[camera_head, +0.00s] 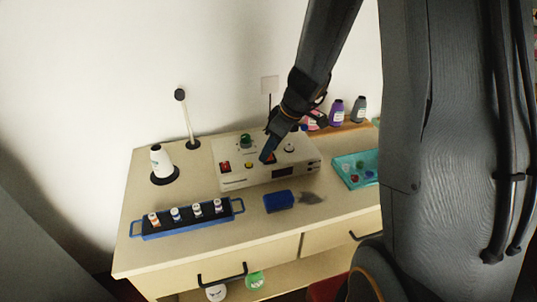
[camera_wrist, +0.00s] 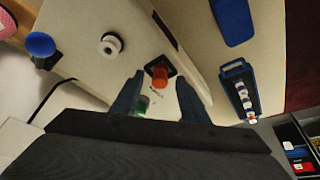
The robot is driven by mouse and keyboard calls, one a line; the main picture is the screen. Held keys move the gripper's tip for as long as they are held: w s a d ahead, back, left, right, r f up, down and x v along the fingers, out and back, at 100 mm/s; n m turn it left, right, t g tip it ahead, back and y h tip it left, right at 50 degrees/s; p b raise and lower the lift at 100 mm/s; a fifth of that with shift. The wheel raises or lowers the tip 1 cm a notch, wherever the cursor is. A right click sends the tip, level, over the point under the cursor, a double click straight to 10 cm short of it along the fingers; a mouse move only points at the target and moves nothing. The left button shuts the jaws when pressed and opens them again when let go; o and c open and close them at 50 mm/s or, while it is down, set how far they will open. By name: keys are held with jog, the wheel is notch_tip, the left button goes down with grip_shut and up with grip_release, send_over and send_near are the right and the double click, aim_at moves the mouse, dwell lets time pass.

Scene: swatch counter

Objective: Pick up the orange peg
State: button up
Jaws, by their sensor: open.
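The orange peg (camera_wrist: 159,75) stands in a dark square base on the top of a white control box (camera_head: 258,176). In the wrist view it shows between the two fingertips of my gripper (camera_wrist: 163,80), with a gap on each side. My gripper is open and holds nothing. In the head view my gripper (camera_head: 268,155) points down at the box's right half. Only a small orange part of the peg (camera_head: 272,158) shows beside the fingers there. Whether the fingertips are level with the peg is hard to tell.
A green knob (camera_head: 246,140), a white knob (camera_head: 290,147), a yellow button (camera_head: 249,165) and a red switch (camera_head: 225,167) are close by on the box.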

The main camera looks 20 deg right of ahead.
grip_shut()
jog(key=shift+r, duration=0.1)
notch_tip(320, 180, up, 10)
jog(key=b, duration=0.1)
jog(key=shift+b, duration=0.4)
